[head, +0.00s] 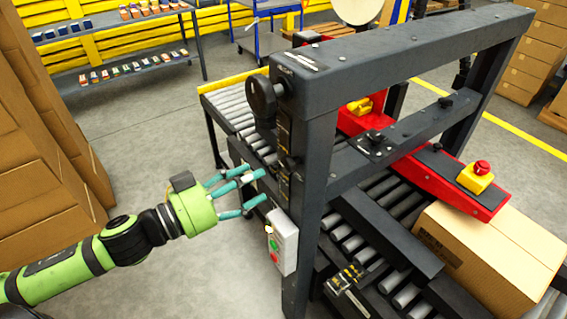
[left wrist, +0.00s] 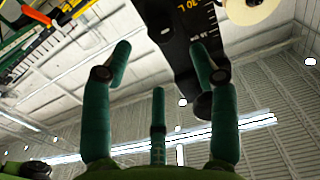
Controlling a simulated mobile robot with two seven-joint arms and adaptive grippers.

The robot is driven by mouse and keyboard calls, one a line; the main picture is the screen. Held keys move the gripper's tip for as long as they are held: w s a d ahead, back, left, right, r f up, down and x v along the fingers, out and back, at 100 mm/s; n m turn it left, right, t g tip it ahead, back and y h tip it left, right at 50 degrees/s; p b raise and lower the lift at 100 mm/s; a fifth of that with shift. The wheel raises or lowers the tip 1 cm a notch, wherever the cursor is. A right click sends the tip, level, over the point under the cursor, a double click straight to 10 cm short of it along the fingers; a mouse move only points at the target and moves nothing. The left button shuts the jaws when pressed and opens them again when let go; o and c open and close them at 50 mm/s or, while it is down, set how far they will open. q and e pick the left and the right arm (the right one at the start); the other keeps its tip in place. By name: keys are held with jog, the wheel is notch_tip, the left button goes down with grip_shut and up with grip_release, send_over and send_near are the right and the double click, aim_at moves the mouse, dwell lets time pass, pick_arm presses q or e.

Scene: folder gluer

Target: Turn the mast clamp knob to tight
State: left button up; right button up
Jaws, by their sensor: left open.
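The dark mast (head: 284,140) is the near left post of the machine frame, with a scale on its side. A small black knob (head: 289,165) sticks out low on the mast; I take it to be the clamp knob, but its setting cannot be read. My left gripper (head: 257,184) is open and empty, just left of the mast and slightly below the knob. In the left wrist view the gripper (left wrist: 160,55) has its fingers spread, with the scaled mast (left wrist: 183,40) beyond, partly behind the right finger. A dark round part (left wrist: 203,105) shows behind that finger. My right gripper is not in view.
A black handwheel (head: 263,98) sits higher on the mast. A grey switch box (head: 283,243) with red and green buttons hangs close below my gripper. A carton (head: 490,255) lies on the rollers at right. Stacked boxes (head: 45,150) stand at left; the floor between is clear.

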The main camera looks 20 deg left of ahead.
aim_at(284, 164)
pick_arm(q)
jog(key=p+x, duration=0.1)
jog(key=x, duration=0.3)
jog(key=shift+w+a+r+p, duration=0.1)
jog(key=shift+w+r+p, duration=0.1)
jog(key=shift+p, duration=0.1)
jog(key=shift+w+d+f+p, duration=0.1)
jog(key=shift+w+d+p, duration=0.3)
jog(key=shift+w, duration=0.2)
jog(key=shift+w+d+f, duration=0.15)
jog(key=shift+w+d, duration=0.3)
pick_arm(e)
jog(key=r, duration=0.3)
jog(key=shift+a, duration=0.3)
pick_arm(q)
jog(key=c, duration=1.1)
